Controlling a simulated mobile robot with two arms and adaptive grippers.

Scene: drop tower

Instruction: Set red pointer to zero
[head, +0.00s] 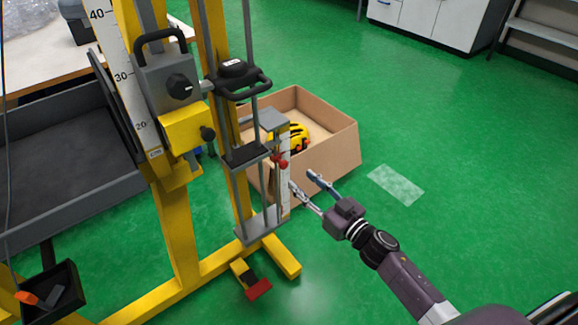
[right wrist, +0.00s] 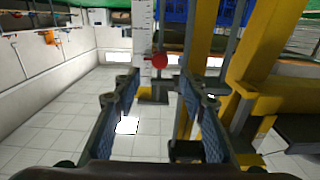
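The red pointer (head: 281,162) is a small red knob beside a short white scale (head: 285,185) on the drop tower (head: 240,180). In the right wrist view the red pointer (right wrist: 159,61) shows as a round red knob beside the lower part of the white scale (right wrist: 144,28). My right gripper (head: 301,180) is open and empty, just right of the scale and a little below the pointer in the head view. In the wrist view the red knob appears between and beyond its two fingertips (right wrist: 160,84), apart from both. The pointer's exact reading is too small to tell. My left gripper is not in view.
A cardboard box (head: 335,152) with a yellow and black helmet (head: 288,137) stands behind the scale. A yellow base foot with a red pedal (head: 258,289) sticks out below. A black bin (head: 50,293) is at lower left.

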